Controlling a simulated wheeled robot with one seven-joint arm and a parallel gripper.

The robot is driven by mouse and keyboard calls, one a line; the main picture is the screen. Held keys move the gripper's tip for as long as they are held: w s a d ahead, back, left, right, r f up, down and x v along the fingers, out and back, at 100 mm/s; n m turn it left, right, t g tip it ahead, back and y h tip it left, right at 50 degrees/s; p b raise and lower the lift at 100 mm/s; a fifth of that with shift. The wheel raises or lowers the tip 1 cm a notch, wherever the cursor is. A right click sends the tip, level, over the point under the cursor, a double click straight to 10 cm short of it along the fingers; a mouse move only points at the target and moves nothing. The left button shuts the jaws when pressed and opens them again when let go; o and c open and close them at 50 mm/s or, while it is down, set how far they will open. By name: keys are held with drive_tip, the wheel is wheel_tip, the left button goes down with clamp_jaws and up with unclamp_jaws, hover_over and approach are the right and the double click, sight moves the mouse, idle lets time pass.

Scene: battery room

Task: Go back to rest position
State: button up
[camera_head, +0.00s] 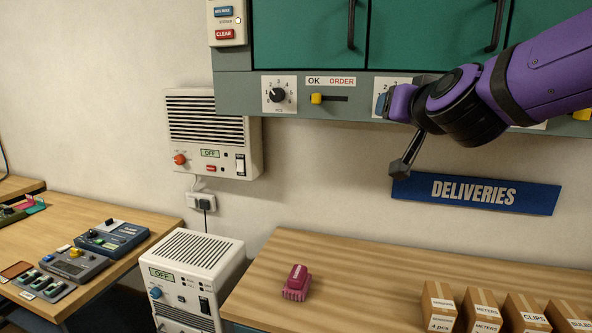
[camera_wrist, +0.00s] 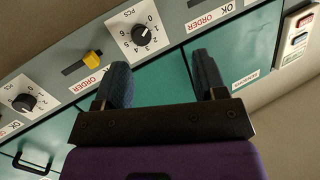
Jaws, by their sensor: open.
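My gripper (camera_head: 388,138) is raised in front of the green wall cabinet's control strip, at the upper right in the head view. It points left there, and one dark finger hangs down below the wrist. In the wrist view my gripper (camera_wrist: 160,85) shows two dark fingers spread apart with nothing between them. Past the fingers are the cabinet's grey strip and a teal panel. I cannot tell whether a finger touches the strip.
The green cabinet (camera_head: 300,35) has a black dial (camera_head: 278,95) and a yellow slider (camera_head: 317,99). Below are a blue DELIVERIES sign (camera_head: 400,187), a table (camera_head: 345,270) with a pink object (camera_head: 297,283) and several cardboard boxes (camera_head: 438,307). A white unit (camera_head: 195,250) stands left of it.

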drive_tip(key=s+d+f+g, duration=0.3)
drive_tip(key=s+f, duration=0.1)
drive_tip(key=s, duration=0.4)
drive_tip(key=s+d+f+n+g, duration=0.1)
drive_tip(key=s+d+f+g, duration=0.2)
drive_tip(key=s, duration=0.4)
drive_tip(key=s+d+f+g, duration=0.4)
drive_tip(key=s+g, duration=0.1)
drive_tip(key=s, duration=0.3)
drive_tip(key=shift+s+d+f+n+h, duration=0.3)
drive_tip(key=shift+s+d+n+h, duration=0.05)
drive_tip(key=shift+d+n+h, duration=0.05)
drive_tip(key=shift+c, duration=0.2)
